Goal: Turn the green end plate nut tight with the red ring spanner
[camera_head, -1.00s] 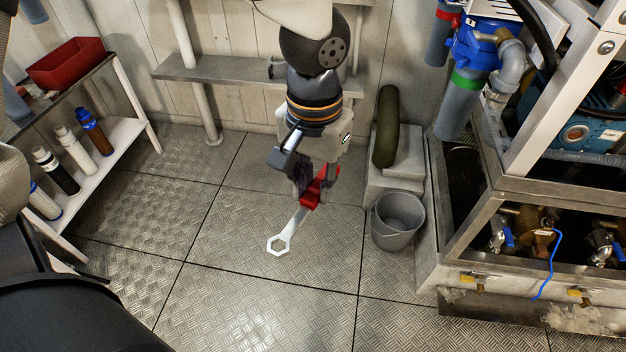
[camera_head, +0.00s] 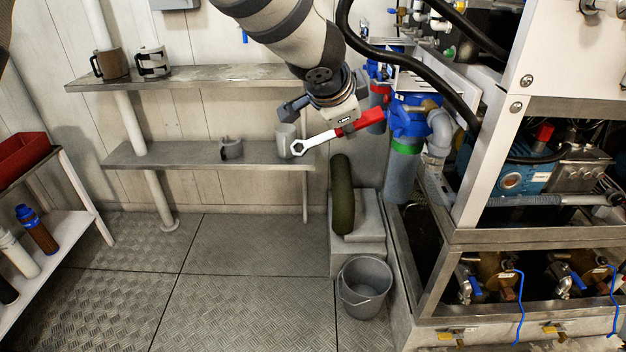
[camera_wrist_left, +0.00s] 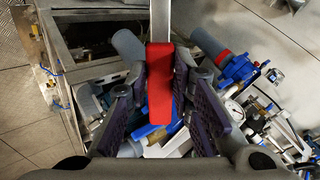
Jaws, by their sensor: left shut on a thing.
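My left gripper (camera_head: 345,112) is raised in front of the wall shelves, left of the blue filter housings. It is shut on the red handle of the ring spanner (camera_head: 362,122). The spanner's bare metal shank and ring end point left and slightly down, in front of a grey mug on the lower shelf. In the left wrist view the red handle (camera_wrist_left: 160,85) lies between the dark finger pads, with the shank running off the top edge. I cannot make out the green end plate nut in either view. My right gripper is not in view.
The watermaker frame (camera_head: 470,238) with pumps and valves fills the right. A black hose (camera_head: 345,30) curves close to my left arm. A grey bucket (camera_head: 365,290) stands below, beside a step. Mugs stand on the wall shelves (camera_head: 190,78). The middle floor is clear.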

